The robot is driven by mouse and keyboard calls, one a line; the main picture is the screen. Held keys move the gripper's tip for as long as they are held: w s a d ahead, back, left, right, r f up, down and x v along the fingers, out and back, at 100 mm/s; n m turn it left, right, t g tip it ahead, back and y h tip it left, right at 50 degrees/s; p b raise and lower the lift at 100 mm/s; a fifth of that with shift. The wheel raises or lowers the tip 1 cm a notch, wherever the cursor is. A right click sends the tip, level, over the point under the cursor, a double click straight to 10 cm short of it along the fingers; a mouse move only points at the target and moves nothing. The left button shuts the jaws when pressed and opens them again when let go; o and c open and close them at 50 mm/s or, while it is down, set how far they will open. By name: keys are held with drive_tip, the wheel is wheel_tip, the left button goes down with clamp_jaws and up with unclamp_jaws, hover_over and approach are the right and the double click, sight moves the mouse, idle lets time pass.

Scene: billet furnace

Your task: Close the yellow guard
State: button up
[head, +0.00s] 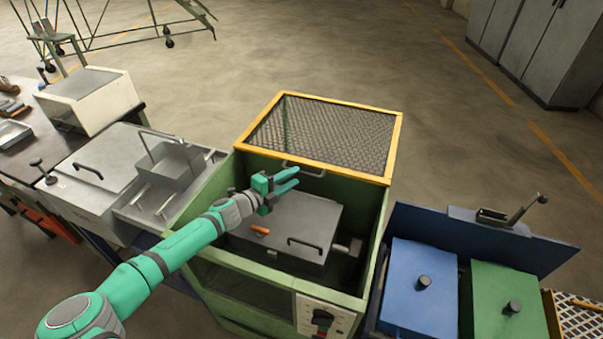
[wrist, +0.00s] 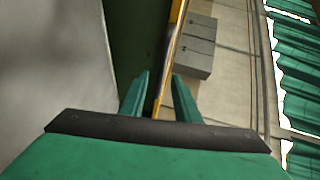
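The yellow guard (head: 398,140) is a yellow frame with dark wire mesh, at the back of the green furnace body (head: 205,190). The front part of the body is uncovered, and a grey lidded box (head: 290,222) shows inside it. A curved handle (head: 303,169) sits by the guard's near edge. My gripper (head: 293,180) is over the opening, its fingers pointing right, close to this handle. In the wrist view the fingers (wrist: 160,95) are apart, with a thin yellow edge (wrist: 175,40) running between them in the picture. I cannot tell whether they touch it.
A blue bin (head: 418,285) and a green bin (head: 508,300) stand at the right. A grey lidded unit (head: 90,180) and an open metal tray (head: 172,168) are at the left. Grey cabinets (head: 530,45) stand far back right. The floor behind the furnace is clear.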

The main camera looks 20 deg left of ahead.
sight(302, 173)
drive_tip(key=shift+x, duration=2.5)
clamp_jaws()
